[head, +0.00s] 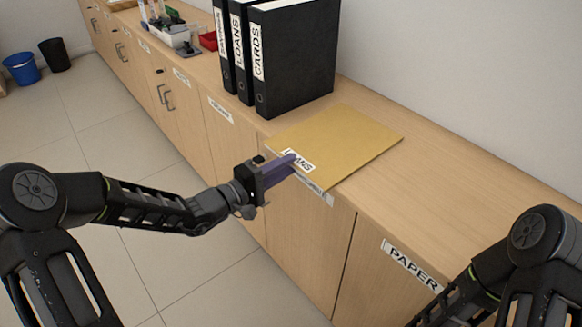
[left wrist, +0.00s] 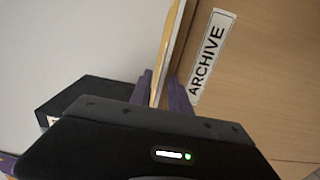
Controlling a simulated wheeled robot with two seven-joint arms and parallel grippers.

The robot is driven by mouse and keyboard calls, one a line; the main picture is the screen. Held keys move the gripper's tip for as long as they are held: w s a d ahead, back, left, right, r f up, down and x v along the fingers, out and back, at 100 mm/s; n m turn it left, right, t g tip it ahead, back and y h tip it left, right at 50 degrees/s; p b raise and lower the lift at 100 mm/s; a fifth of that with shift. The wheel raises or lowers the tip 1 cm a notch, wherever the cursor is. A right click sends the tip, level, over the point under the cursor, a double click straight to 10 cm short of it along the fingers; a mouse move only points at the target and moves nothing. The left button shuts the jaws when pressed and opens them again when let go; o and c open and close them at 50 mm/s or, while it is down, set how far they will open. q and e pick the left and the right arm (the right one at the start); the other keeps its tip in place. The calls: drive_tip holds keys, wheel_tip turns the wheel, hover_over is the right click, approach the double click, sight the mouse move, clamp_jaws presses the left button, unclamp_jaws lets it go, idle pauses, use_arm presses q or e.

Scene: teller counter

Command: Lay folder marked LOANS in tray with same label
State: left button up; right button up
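A flat tan folder (head: 345,140) marked LOANS lies on the counter, its label at the near left corner by the front edge. My left gripper (head: 290,165) is at that corner, and its purple fingers partly cover the label. In the left wrist view the folder's edge (left wrist: 160,75) shows as a thin yellow strip between the two fingers (left wrist: 162,88). The fingers stand apart, with a narrow gap beside the folder. My right arm shows at the lower right; its gripper is out of view. No tray marked LOANS shows.
Black binders (head: 295,55), one marked LOANS and one CARDS, stand on the counter behind the folder. The counter (head: 480,175) right of the folder is clear. Cabinet fronts carry ARCHIVE (left wrist: 208,55) and PAPER labels.

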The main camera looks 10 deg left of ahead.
use_arm(q)
drive_tip(key=shift+w+d, duration=0.3)
drive_tip(key=shift+w, duration=0.1)
clamp_jaws()
drive_tip(key=shift+r, duration=0.15)
idle(1.1)
wheel_tip(320, 180, up, 2)
drive_tip(key=shift+r+p, duration=0.2)
drive_tip(key=shift+p, duration=0.4)
